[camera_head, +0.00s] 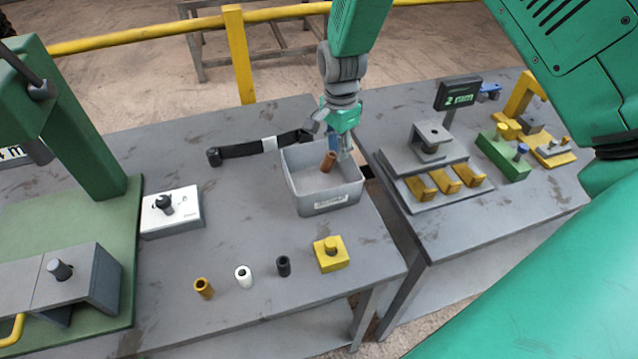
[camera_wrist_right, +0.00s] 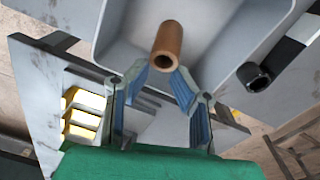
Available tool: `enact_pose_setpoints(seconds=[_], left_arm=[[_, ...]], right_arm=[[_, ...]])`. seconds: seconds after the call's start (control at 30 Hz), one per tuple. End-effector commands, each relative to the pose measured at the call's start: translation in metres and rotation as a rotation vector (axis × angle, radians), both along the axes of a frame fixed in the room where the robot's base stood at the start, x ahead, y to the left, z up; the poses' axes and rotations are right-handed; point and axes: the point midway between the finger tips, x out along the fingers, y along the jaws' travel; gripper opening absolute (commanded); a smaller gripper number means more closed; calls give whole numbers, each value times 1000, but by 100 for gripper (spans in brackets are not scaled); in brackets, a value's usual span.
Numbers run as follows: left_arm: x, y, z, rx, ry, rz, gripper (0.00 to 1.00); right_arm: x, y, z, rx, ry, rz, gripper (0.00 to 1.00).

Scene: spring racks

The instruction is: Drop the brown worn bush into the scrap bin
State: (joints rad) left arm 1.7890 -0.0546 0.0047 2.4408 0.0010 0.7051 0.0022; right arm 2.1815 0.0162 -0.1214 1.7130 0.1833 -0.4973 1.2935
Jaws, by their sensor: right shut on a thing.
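The brown worn bush (camera_head: 328,161) is a short hollow tube, tilted, held over the grey scrap bin (camera_head: 325,203). My right gripper (camera_head: 336,150) is shut on it, above the bin's open top towards its back side. In the right wrist view the bush (camera_wrist_right: 167,46) sits at the tips of my right gripper (camera_wrist_right: 160,68), with its open end showing. The bin (camera_wrist_right: 222,75) lies behind it in that view, and its visible inside looks empty. My left gripper is not in view.
A brass bush (camera_head: 204,288), a white bush (camera_head: 243,276), a black bush (camera_head: 283,266) and a yellow block (camera_head: 331,254) stand along the table front. A black bar (camera_head: 250,149) lies left of the bin. A fixture rack (camera_head: 430,170) stands on the right table, beyond a gap.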

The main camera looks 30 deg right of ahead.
Motion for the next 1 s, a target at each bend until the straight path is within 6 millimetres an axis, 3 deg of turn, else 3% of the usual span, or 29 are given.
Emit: enact_pose_setpoints(seconds=[0.07,0.1,0.13,0.57,1.0], left_arm=[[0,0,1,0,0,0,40],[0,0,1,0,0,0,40],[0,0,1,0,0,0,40],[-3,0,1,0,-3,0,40],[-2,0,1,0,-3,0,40]], right_arm=[[1,0,1,0,0,0,0],[1,0,0,0,0,0,34],[1,0,0,0,0,0,44],[1,0,9,0,-1,1,44],[5,0,94,0,-2,1,44]])
